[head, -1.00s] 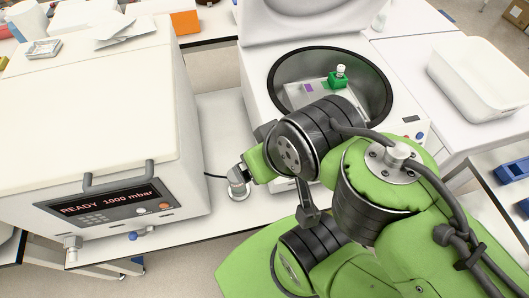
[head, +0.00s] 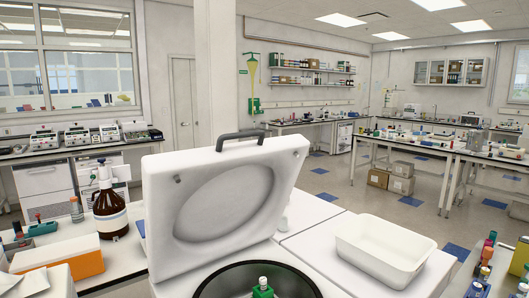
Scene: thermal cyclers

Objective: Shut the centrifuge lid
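The centrifuge lid (head: 216,200) stands raised and open at the back of the centrifuge. It is a white slab with an oval recess on its inner face and a dark handle (head: 240,140) along its top edge. Below it the dark-rimmed centrifuge bowl (head: 216,284) shows at the bottom edge, with a green holder and a white-capped tube (head: 263,287) in it. The front of the centrifuge is cut off by the frame. My gripper is not in view.
A white tub (head: 385,248) stands right of the centrifuge. A brown bottle (head: 109,212) and an orange box (head: 62,258) are on the left of the bench. Open floor (head: 320,195) lies behind, with benches and cardboard boxes (head: 392,180) beyond.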

